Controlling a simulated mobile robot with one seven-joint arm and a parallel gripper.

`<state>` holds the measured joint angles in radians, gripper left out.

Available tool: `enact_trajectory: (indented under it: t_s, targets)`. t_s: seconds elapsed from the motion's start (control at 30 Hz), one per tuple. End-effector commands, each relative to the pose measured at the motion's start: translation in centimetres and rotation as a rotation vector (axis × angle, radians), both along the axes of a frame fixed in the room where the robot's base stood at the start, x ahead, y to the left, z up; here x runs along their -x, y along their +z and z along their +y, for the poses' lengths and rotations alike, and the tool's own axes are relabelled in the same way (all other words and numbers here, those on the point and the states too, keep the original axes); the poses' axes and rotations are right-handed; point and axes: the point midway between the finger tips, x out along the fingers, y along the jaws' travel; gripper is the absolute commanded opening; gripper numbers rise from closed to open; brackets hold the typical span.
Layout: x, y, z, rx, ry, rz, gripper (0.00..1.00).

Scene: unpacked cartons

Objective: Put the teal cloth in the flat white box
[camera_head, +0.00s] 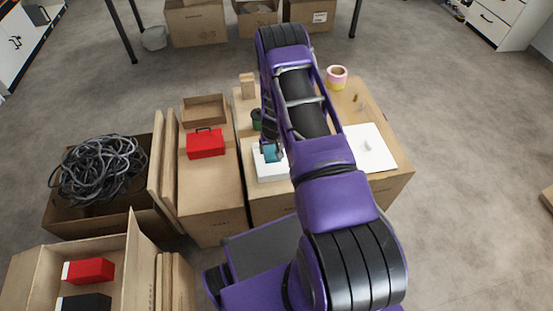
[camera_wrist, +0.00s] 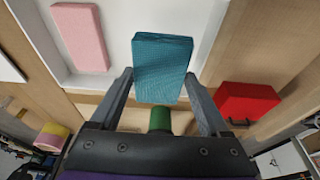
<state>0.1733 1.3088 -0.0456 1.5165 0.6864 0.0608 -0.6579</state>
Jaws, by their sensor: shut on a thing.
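The teal cloth (camera_wrist: 163,60), a folded rectangular block, is between the two fingers of my gripper (camera_wrist: 160,80) in the wrist view. My gripper is shut on it. The cloth overlaps the flat white box (camera_wrist: 118,28), which also holds a pink folded block (camera_wrist: 80,36) at the left. In the head view the teal cloth (camera_head: 273,154) shows at my gripper (camera_head: 270,147), over the white box (camera_head: 270,174). My arm hides the box's right part. I cannot tell whether the cloth touches the box floor.
A red case (camera_head: 205,145) stands on the carton to the left. A dark green round object (camera_head: 257,120) is behind the box. A pink and yellow cup (camera_head: 337,76) and a white sheet (camera_head: 378,155) are to the right. An open carton holds coiled cable (camera_head: 103,170).

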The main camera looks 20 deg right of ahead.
Motion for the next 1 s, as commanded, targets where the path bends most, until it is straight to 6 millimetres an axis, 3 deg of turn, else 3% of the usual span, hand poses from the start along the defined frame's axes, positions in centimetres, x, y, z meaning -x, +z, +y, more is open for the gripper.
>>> enact_trajectory:
  t_s: [0.03,0.27,0.5,0.87,0.9,1.0]
  targets:
    - [0.0,-1.0,0.0,0.000,0.000,0.001,0.18]
    - [0.0,-2.8,0.0,0.000,0.000,0.000,0.18]
    - [0.1,-5.9,0.0,0.000,0.000,0.000,0.18]
    - [0.0,-6.3,0.0,0.000,0.000,-0.001,0.18]
    - [0.0,-6.2,0.0,0.000,0.000,-0.001,0.83]
    - [0.0,-6.1,0.0,0.000,0.000,-0.001,1.00]
